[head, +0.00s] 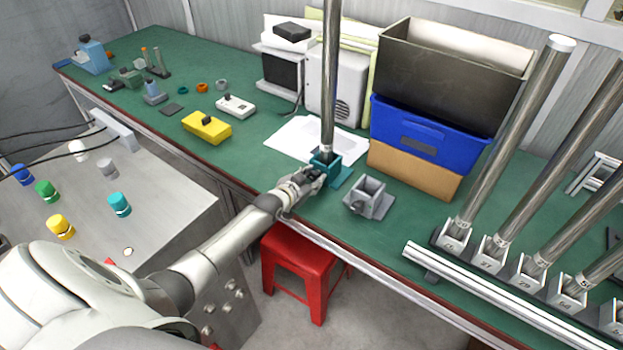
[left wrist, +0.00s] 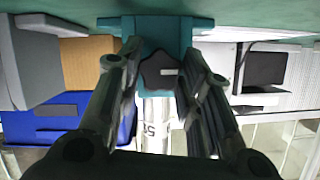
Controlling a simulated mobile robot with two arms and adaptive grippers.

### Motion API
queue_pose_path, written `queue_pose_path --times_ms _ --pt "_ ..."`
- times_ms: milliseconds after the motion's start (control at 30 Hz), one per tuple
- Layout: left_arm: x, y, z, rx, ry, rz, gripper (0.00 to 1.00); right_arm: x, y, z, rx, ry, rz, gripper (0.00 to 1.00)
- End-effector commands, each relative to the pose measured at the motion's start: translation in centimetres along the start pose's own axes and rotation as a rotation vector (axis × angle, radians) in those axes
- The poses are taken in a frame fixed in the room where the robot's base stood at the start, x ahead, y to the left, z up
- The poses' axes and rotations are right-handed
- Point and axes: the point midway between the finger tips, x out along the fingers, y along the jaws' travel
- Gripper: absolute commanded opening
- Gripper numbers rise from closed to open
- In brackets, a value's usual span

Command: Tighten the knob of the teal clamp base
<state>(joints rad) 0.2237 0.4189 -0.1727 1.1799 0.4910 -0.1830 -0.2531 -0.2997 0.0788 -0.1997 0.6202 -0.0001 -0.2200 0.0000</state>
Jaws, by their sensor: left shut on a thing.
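The teal clamp base (head: 325,168) stands on the green bench near its front edge, with a tall metal pole (head: 330,80) upright in it. In the left wrist view, which is upside down, the teal base (left wrist: 199,36) lies straight ahead. Its dark lobed knob (left wrist: 160,72) with a pale mark sits between my fingers. My left gripper (head: 313,180) is at the front of the base, shut on the knob; its fingers flank the knob in the left wrist view (left wrist: 162,82). The gripper mostly hides the knob in the head view. My right gripper is not in view.
An empty grey clamp base (head: 370,198) stands just right of the teal one. A blue bin (head: 425,130) and dark bin (head: 440,85) are stacked behind. Several poles stand in numbered bases at right. A red stool (head: 300,265) is below the bench edge. White paper (head: 300,140) lies behind.

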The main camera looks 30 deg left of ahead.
Motion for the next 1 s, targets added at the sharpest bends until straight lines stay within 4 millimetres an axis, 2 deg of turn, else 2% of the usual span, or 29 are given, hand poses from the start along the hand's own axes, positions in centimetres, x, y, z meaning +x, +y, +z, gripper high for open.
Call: queue_pose_path --times_ms 267,533,1000 --pt "-0.1 0.1 -0.1 0.051 -0.001 -0.022 0.1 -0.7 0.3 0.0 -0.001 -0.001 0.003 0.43" --pt "0.0 0.3 0.0 0.214 -0.001 -0.09 0.1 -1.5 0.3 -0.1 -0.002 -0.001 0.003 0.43" --pt "0.1 0.6 0.4 0.498 -0.001 -0.206 0.1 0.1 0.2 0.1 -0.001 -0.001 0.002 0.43"
